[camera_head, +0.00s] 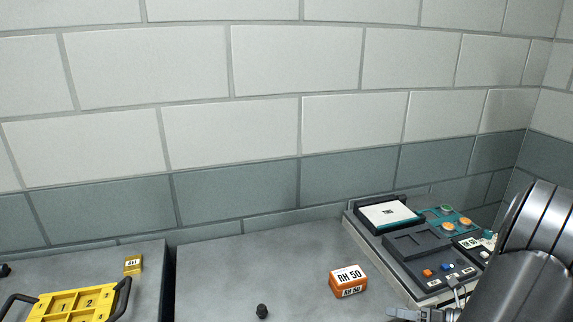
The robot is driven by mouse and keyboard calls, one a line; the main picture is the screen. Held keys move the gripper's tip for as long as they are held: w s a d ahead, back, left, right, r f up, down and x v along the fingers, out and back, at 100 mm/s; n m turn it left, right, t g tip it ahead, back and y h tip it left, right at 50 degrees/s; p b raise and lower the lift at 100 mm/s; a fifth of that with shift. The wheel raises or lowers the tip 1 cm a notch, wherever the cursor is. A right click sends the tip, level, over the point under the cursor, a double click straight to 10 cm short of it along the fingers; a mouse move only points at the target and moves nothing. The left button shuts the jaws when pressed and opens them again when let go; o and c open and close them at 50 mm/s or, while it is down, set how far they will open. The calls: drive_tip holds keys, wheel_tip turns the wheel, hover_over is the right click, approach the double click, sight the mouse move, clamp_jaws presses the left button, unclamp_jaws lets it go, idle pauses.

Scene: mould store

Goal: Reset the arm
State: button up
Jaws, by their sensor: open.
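My arm (532,245) fills the lower right corner as a dark, ribbed, rounded link. Part of my gripper (408,314) shows at the bottom edge, left of the arm, in front of the device panel. It is open, and I see nothing held in it. Most of it is cut off by the frame, so its height over the table cannot be told.
A panel (404,283) with buttons and a white-topped case stands right. An orange RH 50 box (348,281), a small black knob (262,311), a yellow box (133,265) and a yellow numbered tray (40,309) sit on grey tables. The centre (225,270) is clear.

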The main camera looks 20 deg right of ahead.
drive_tip(key=a+r+n+g+h, duration=0.1)
drive_tip(key=a+r+n+g, duration=0.3)
drive_tip(key=a+n, duration=0.5)
drive_tip(key=a+r+n+g+h, duration=0.1)
drive_tip(key=a+r+n+g, duration=0.4)
drive_tip(key=a+n, duration=0.4)
drive_tip(key=s+a+r+n+t+h, duration=0.1)
drive_tip(key=s+a+r+n+h, duration=0.2)
drive_tip(key=n, duration=0.6)
drive_tip(key=s+a+r+n+t+h, duration=0.2)
drive_tip(key=a+r+n, duration=0.4)
drive_tip(key=n, duration=0.4)
drive_tip(key=shift+s+a+r+t+h, duration=0.3)
drive_tip(key=shift+s+r+h, duration=0.25)
drive_tip(key=shift+h, duration=0.55)
